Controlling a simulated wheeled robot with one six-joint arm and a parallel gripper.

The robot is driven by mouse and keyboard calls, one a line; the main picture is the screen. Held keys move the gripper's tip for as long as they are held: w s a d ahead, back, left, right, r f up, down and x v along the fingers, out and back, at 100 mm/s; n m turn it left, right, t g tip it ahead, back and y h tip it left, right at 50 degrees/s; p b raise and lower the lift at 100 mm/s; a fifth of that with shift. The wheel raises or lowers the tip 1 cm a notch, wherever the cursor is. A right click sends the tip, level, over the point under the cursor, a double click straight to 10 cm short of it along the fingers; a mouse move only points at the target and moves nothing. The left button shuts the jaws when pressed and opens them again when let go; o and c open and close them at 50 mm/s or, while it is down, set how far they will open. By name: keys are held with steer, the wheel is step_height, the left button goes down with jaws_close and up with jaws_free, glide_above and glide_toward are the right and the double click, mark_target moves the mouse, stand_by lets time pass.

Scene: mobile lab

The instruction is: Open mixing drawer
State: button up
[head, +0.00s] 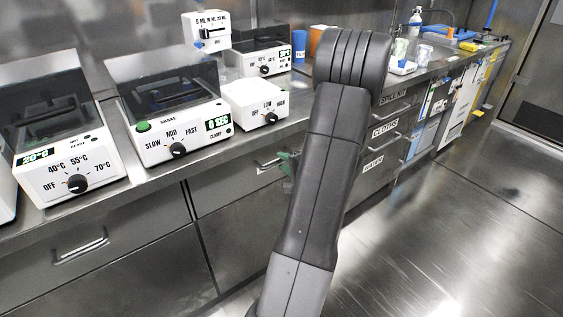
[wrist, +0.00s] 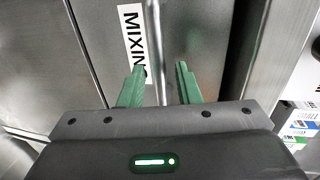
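The mixing drawer (wrist: 195,35) fills the middle of the wrist view, with a white label reading "MIXIN", its end hidden by a finger. Its metal bar handle (wrist: 154,45) runs down the picture between the two green fingers of my gripper (wrist: 160,85). The fingers are open, with a gap on each side of the bar. In the head view the drawer front (head: 225,200) looks flush with the counter. Part of its handle (head: 266,164) shows left of my green gripper fingers (head: 288,165); my arm hides the rest.
Another drawer handle (head: 80,246) is at lower left. Labelled drawers, including a "CLOTHS" label (head: 384,129), are right of my arm. White lab devices, such as the shaker (head: 175,125), stand on the counter above. The floor (head: 450,230) at right is clear.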

steer(key=shift+x, duration=1)
steer(key=shift+c, duration=0.2)
jaws_close()
steer(key=shift+d, duration=0.1)
